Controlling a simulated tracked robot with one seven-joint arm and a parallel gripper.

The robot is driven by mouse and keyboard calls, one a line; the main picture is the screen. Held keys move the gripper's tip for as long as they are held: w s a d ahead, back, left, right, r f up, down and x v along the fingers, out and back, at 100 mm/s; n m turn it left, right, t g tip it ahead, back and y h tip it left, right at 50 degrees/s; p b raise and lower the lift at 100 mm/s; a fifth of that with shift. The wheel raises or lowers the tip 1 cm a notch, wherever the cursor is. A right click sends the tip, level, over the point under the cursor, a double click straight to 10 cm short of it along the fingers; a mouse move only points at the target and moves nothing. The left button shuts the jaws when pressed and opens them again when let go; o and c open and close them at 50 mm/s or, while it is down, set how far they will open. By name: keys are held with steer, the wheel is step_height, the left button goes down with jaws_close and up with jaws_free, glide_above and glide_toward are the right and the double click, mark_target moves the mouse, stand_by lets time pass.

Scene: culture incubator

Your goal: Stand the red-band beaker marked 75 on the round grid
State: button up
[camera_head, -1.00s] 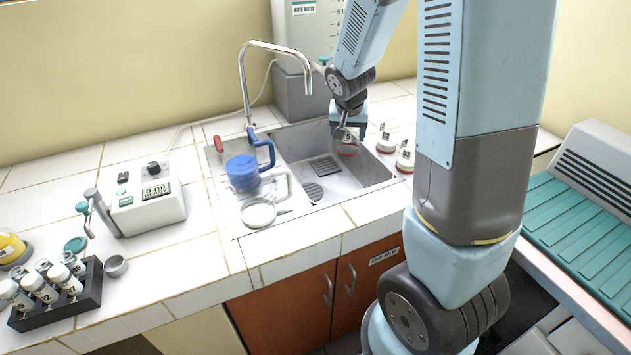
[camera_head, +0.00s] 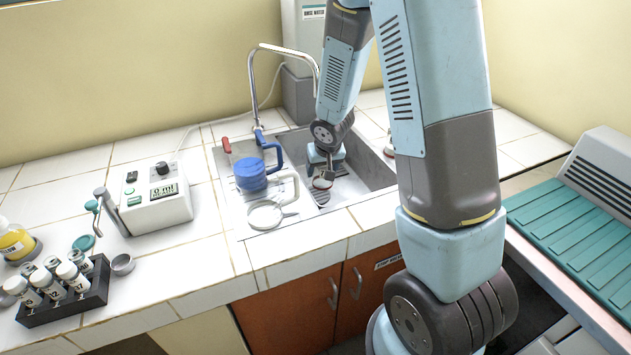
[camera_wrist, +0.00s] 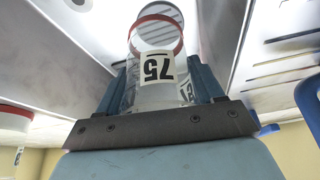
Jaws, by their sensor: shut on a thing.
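The clear beaker (camera_head: 322,184) with the red band and the label 75 is low in the sink in the head view. It also shows in the wrist view (camera_wrist: 151,91), with its red-banded end toward the top of the picture. My gripper (camera_head: 322,172) is shut on this beaker, with one finger on each side. The round grid (camera_head: 322,198) is on the sink floor, partly hidden just below the beaker. In the wrist view a grey round surface (camera_wrist: 186,18) lies beyond the banded end. I cannot tell whether the beaker touches the grid.
The square slotted grid (camera_head: 341,171) lies behind my gripper. The tap (camera_head: 256,90) arches behind. Another red-banded beaker (camera_head: 389,150) is partly hidden by my arm.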

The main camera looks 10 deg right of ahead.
steer(key=w+f, duration=0.5)
steer(key=f, duration=0.1)
steer(key=shift+w+a+f, duration=0.15)
steer(key=shift+w+a, duration=0.1)
steer(key=shift+w, duration=0.15)
steer(key=shift+f, duration=1.55)
steer(key=o, duration=1.1)
